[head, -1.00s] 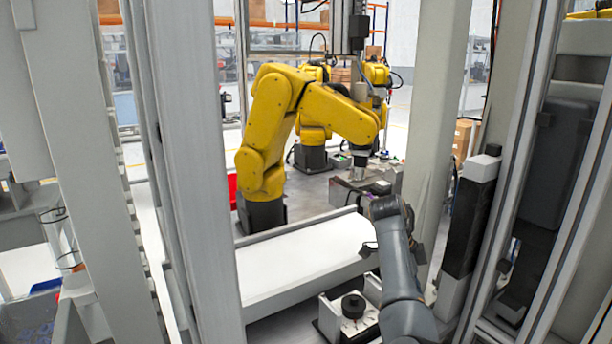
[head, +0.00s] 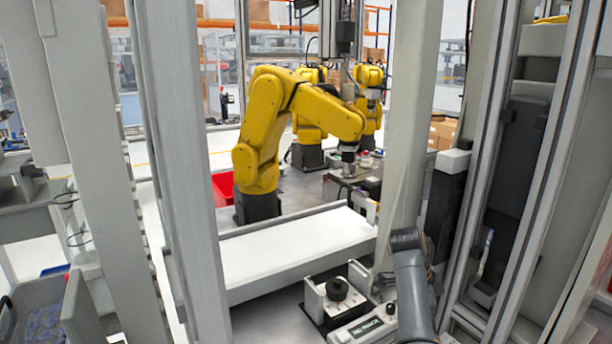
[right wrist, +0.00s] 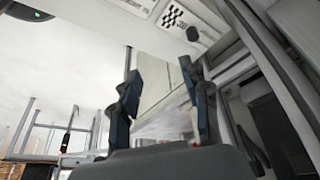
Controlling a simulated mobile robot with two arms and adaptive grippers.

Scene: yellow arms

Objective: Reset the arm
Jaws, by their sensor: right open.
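My right arm (head: 412,285) comes in from the bottom right in the head view, in front of a grey post. Its gripper does not show clearly there. In the right wrist view my right gripper (right wrist: 162,100) is open, with its two dark fingers apart and nothing between them. A pale post-like surface lies behind the fingers. My left arm and left gripper are not in view.
A white conveyor-like surface (head: 290,248) lies left of my right arm. A black knob on a white box (head: 337,290) and a panel with a display (head: 366,327) are close to the arm. A yellow robot arm (head: 262,130) stands behind. Grey posts (head: 185,150) frame both sides.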

